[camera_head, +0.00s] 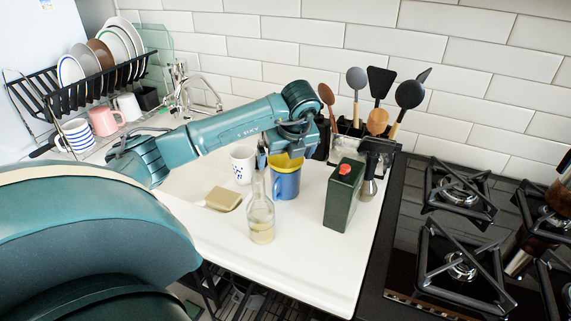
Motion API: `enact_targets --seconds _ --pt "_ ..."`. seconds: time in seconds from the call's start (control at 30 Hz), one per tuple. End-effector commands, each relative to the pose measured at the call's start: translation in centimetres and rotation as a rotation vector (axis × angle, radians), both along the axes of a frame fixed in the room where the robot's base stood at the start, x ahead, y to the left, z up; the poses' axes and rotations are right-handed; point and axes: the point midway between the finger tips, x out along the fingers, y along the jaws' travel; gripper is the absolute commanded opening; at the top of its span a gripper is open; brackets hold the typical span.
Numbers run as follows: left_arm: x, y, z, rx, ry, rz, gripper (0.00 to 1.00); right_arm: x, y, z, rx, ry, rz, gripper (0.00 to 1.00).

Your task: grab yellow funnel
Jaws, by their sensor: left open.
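The yellow funnel (285,163) shows as a yellow rim at the top of a blue mug (286,185) on the white counter. It appears to sit in the mug's mouth. My left gripper (278,153) points down from the wrist, close above the funnel, with its jaws open. One finger shows just left of the yellow rim. The wrist hides part of the gripper, and I cannot tell whether it touches the funnel. My right gripper is not in view.
A glass bottle (261,218) stands in front of the mug, and a white patterned cup (243,165) to its left. A green can with a red cap (344,196) stands to the right. Utensils (378,85) stand behind. The gas hob (455,235) is at right.

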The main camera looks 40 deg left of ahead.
Motion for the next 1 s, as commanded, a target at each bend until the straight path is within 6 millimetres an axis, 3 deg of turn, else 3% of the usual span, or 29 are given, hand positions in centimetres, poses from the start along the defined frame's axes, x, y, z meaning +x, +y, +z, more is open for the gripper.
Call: enact_targets --seconds 0.2,0.47,1.0 --pt "0.7 1.0 -2.6 -0.001 0.0 0.0 1.0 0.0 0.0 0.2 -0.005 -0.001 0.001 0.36" --pt "0.7 1.1 -2.9 0.0 -0.001 0.0 1.0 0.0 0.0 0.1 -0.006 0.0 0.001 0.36" --pt "0.7 1.1 -2.8 0.0 -0.001 0.0 0.57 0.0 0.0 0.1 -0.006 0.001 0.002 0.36"
